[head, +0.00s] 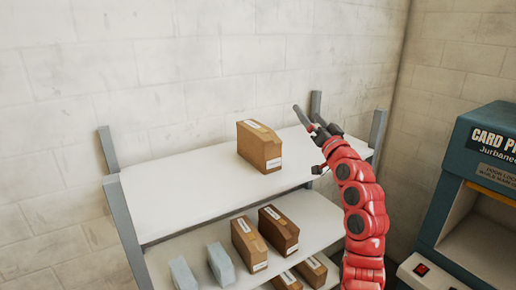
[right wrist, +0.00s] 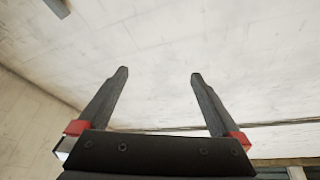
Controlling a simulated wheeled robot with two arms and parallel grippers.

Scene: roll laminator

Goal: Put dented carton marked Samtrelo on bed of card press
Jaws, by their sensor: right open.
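A brown carton (head: 259,147) with white labels stands alone on the top shelf in the head view. Its lettering is too small to read, and I cannot tell whether it is dented. My right gripper (head: 309,120) is raised to the right of this carton, apart from it. In the right wrist view the same gripper (right wrist: 160,75) has its fingers spread, with nothing between them. The card press (head: 475,185) stands at the right edge, blue with a dark sign. Its opening shows, partly cut off by the frame. My left gripper is not in view.
The white shelf rack (head: 190,187) has grey corner posts. Its lower shelf holds brown cartons (head: 279,230) (head: 249,243) and pale grey boxes (head: 221,264) (head: 183,274). More cartons sit lower. The top shelf is bare around its single carton. A wall stands close behind.

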